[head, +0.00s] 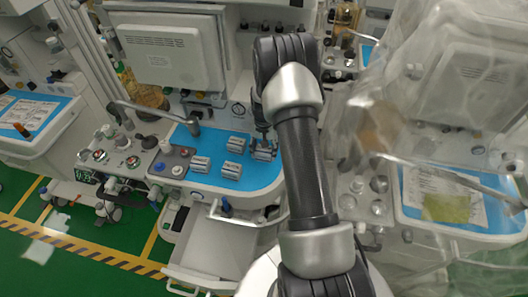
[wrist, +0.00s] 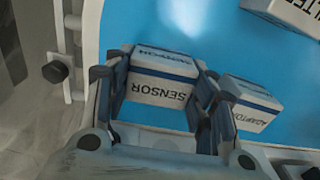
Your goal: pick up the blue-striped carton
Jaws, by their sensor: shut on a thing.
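A white carton with a dark blue stripe, lettered SENSOR (wrist: 160,88), lies between the fingers of my gripper (wrist: 164,72) in the wrist view. The fingers are shut on its two ends. In the head view the held carton (head: 264,154) is at the right part of the blue mat, below my gripper (head: 262,142). I cannot tell whether it is clear of the mat. A similar blue-striped carton, lettered ADAPTOR (wrist: 250,100), lies close beside the right finger, upside down in the wrist view.
The blue mat (head: 213,181) covers the cart top. Other small cartons stand on it: one at the left (head: 200,164), one at the back (head: 236,144), one at the front (head: 231,170). A grey lamp arm (head: 155,112) reaches over the mat. Clear plastic sheeting (head: 440,100) hangs at the right.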

